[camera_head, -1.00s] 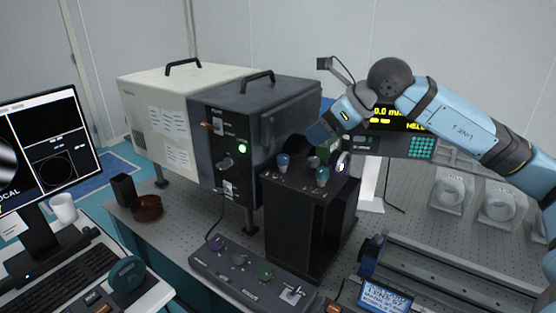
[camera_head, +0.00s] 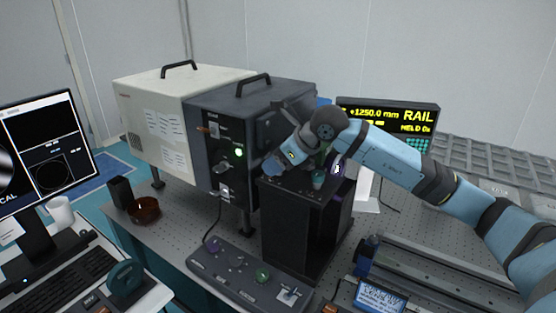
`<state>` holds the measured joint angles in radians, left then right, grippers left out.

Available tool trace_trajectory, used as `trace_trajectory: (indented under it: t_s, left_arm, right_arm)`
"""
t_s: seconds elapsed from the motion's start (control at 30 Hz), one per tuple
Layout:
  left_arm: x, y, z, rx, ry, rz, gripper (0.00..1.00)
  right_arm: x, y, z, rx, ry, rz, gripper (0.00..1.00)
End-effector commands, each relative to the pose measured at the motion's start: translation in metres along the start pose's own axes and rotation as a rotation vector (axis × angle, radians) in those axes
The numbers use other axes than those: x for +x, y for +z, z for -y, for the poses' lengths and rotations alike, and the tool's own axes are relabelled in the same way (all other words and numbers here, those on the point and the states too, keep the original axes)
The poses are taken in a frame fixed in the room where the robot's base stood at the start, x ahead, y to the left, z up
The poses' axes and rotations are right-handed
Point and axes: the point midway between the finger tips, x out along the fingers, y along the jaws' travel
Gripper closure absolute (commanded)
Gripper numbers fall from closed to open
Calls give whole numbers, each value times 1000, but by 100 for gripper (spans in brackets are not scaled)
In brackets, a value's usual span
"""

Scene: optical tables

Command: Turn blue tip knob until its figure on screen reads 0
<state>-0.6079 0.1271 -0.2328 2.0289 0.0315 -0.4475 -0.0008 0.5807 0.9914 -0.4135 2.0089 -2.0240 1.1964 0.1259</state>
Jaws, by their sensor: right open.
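The dark box (camera_head: 290,228) with knobs on its top stands at the middle of the table. My right gripper (camera_head: 274,166) is over the left part of that top, where the blue knob stands, and hides most or all of it. I cannot tell if the fingers touch the knob. The gripper is open. A teal-green knob (camera_head: 319,178) shows just right of it. The monitor (camera_head: 45,150) at the left shows a fringe picture and small plots; its figures are too small to read. My left gripper is not in view.
A grey cabinet (camera_head: 222,130) with a green lamp stands close behind the gripper. A control panel (camera_head: 248,275) with several knobs lies in front of the box. A yellow-lettered RAIL display (camera_head: 388,118) and a small blue screen (camera_head: 380,297) are at right.

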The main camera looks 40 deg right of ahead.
Motion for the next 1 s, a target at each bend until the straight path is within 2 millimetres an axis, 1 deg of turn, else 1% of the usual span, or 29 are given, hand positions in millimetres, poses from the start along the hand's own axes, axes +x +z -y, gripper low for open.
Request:
trace_trajectory:
  t_s: [0.07,0.1,0.17,0.2,0.27,0.3,0.67,0.87,1.0]
  left_arm:
    - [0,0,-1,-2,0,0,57]
    - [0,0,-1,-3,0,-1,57]
    - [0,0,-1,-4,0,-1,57]
    - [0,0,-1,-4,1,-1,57]
    - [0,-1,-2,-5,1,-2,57]
    - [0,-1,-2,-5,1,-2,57]
    - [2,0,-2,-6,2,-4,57]
    - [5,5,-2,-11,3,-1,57]
    - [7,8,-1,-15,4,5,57]
  right_arm:
    - [0,0,0,0,0,0,43]
    - [0,0,0,0,0,0,52]
    - [0,0,0,0,0,0,66]
    - [0,0,0,0,0,0,75]
    - [0,0,0,0,0,0,89]
    - [0,0,0,0,0,0,93]
    - [0,0,1,-38,37,0,92]
    - [0,-1,1,-124,123,1,92]
    - [0,-1,0,-208,210,0,92]
